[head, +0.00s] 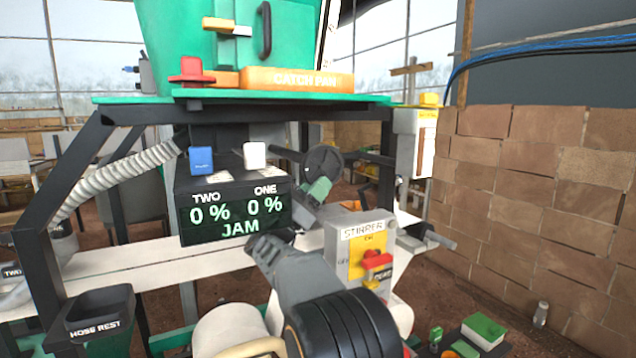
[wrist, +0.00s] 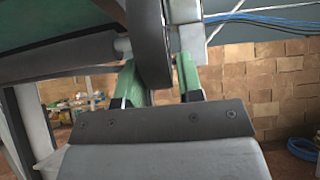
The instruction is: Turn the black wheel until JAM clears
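The black wheel (head: 324,160) is mounted on a shaft right of the dark display box. In the wrist view its thick rim (wrist: 149,40) comes down between my gripper's two green fingers. My gripper (head: 318,190) is at the wheel's lower edge. The fingers stand apart; the rim is close to the left finger, and a narrow gap shows beside the right one, so my gripper looks open around the rim. The display (head: 236,213) reads TWO 0 %, ONE 0 % and JAM in green letters.
A STIRRER switch box (head: 358,245) with a red knob stands right of my arm. Blue (head: 201,160) and white (head: 254,155) blocks sit above the display. An orange CATCH PAN (head: 297,79) is above. A brick wall (head: 540,190) closes the right side.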

